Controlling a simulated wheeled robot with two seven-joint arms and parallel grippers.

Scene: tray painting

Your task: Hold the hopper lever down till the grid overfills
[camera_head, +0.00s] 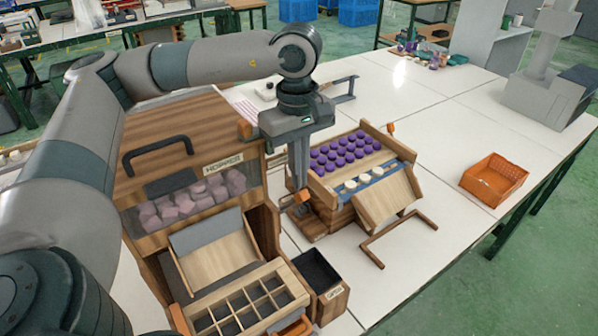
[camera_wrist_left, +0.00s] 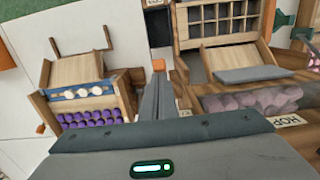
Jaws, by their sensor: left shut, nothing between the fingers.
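The wooden hopper (camera_head: 140,215) stands at left centre, with pinkish lumps behind its window. Its lever, with an orange knob (camera_head: 303,195), sticks out at the hopper's right side. My left gripper (camera_head: 299,186) points down, shut and empty, with its fingertips at or just above the knob; I cannot tell whether they touch. In the left wrist view the orange knob (camera_wrist_left: 158,65) shows just beyond the shut fingers. The wooden grid (camera_head: 200,327) lies below the hopper's chute (camera_head: 220,255); its visible cells look dark and empty. My right gripper is not in view.
A dark open bin (camera_head: 335,303) stands right of the grid. A wooden dispenser (camera_head: 385,205) with purple and cream pieces is close on the gripper's right. An orange basket (camera_head: 494,180) sits farther right.

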